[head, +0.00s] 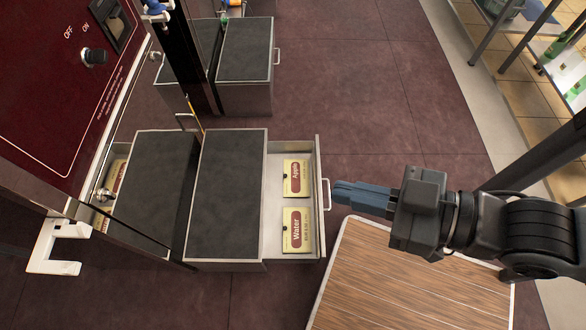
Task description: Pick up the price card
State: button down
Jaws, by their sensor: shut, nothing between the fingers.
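Two price cards lie flat in the pulled-out drawer (275,183) in the head view. The Apple card (296,190) is at the back and the Water card (295,243) is nearer the front. Both are cream with a dark red label. My gripper (336,192) points left, with its blue fingers shut and empty. Its fingertips appear beside the drawer's handle (326,194), just right of the drawer front. I cannot tell whether they touch the handle.
A cabinet with a dark top (225,195) holds the drawer. A wooden-topped table (400,285) stands at the lower right, below my arm. A dark red panel with a switch (93,57) is at the upper left. Open floor (360,90) lies behind the drawer.

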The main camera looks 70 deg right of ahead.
aim_at(295, 175)
jog(key=k, duration=0.4)
jog(key=k+u, duration=0.1)
jog(key=u, duration=0.6)
jog(key=k+u, duration=0.15)
jog(key=u, duration=0.2)
jog(key=l, duration=0.85)
jog(key=k+l+u, duration=0.1)
jog(key=l, duration=0.8)
jog(key=l+u, duration=0.1)
jog(key=l, duration=0.75)
jog(key=k, duration=0.05)
